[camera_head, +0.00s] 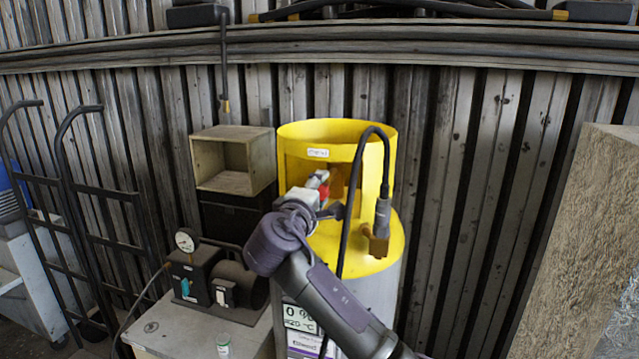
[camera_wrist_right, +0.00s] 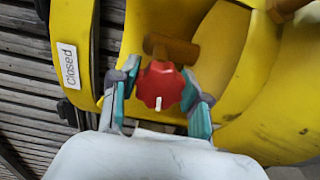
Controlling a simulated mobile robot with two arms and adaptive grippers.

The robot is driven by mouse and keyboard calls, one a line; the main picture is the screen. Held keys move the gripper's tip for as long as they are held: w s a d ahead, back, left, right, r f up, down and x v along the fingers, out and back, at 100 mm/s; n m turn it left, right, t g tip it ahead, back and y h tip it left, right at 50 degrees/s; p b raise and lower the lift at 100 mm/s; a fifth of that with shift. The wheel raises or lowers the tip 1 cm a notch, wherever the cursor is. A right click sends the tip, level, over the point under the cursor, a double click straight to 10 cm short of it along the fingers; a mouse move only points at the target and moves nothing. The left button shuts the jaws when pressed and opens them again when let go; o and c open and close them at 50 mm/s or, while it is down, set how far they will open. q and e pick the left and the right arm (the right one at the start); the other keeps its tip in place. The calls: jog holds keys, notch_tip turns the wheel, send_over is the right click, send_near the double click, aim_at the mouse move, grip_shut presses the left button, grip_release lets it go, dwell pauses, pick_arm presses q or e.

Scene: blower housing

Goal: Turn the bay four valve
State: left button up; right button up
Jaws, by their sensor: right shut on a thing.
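The valve has a red, lobed knob (camera_wrist_right: 160,85) with a small white mark, on a brass-brown stem (camera_wrist_right: 172,47) inside the yellow collar (camera_head: 335,133) of a tank. My right gripper (camera_wrist_right: 160,92) has its fingers on both sides of the knob and is shut on it. In the head view my right gripper (camera_head: 322,192) reaches into the collar's opening, and only a bit of the red knob (camera_head: 323,194) shows past it. A white label reading "Closed" (camera_wrist_right: 68,66) is on the collar in the wrist view. My left gripper is not in view.
A black hose (camera_head: 358,150) arches over the collar to a fitting (camera_head: 381,222) right of my arm. A pump with a gauge (camera_head: 187,240) stands on a bench at left, below an open box (camera_head: 232,162). A rough board (camera_head: 575,230) stands at right.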

jog(key=shift+n+p, duration=0.35)
jog(key=shift+n, duration=0.35)
jog(key=shift+f, duration=0.1)
jog(key=o, duration=1.2)
jog(key=shift+a, duration=0.1)
jog(key=shift+c, duration=0.2)
jog(key=v, duration=1.2)
